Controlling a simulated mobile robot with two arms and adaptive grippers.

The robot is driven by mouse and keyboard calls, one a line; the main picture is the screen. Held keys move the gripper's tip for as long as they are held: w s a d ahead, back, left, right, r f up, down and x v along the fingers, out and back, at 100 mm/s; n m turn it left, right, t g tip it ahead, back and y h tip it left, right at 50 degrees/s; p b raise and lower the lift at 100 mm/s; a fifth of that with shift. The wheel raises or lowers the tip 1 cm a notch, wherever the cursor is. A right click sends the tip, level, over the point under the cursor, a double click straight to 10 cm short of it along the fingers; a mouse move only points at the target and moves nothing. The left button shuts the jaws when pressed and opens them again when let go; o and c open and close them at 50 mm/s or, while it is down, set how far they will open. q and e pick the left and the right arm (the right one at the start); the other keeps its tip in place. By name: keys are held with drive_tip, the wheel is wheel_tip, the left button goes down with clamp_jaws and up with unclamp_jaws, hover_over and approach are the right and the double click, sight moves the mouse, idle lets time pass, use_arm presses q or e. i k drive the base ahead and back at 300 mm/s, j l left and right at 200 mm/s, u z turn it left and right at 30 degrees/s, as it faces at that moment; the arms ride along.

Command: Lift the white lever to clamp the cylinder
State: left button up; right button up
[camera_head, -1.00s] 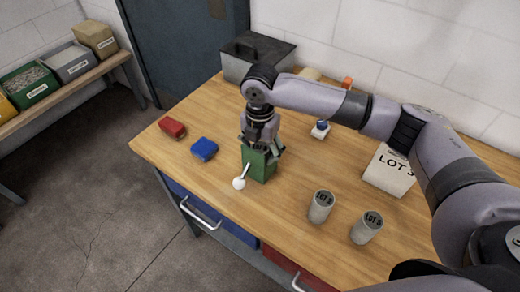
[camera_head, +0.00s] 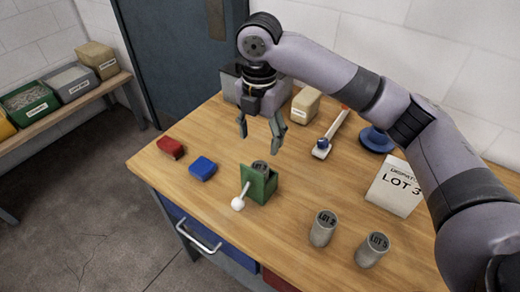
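A green clamp block (camera_head: 262,186) stands on the wooden workbench. A grey cylinder (camera_head: 261,167) sits in it, with its top showing. The white lever, a rod with a round white knob (camera_head: 238,203), sticks out from the block's front left and slopes down toward the bench. My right gripper (camera_head: 260,139) hangs above and slightly behind the block, fingers pointing down, apart and empty. It does not touch the lever or the cylinder. My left gripper does not show.
Two grey cylinders marked LOT (camera_head: 322,228) (camera_head: 371,250) stand at the front right. A LOT 3 card (camera_head: 394,186) stands behind them. A blue block (camera_head: 203,168) and a red block (camera_head: 171,147) lie left of the clamp. A white-and-blue item (camera_head: 322,148) and a beige box (camera_head: 306,104) are behind.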

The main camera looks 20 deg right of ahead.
sight(238, 204)
drive_tip(key=k+j, duration=0.2)
drive_tip(key=k, duration=0.3)
drive_tip(key=k+j, duration=0.2)
drive_tip(key=k, duration=0.25)
drive_tip(key=k+j, duration=0.2)
drive_tip(key=k, duration=0.3)
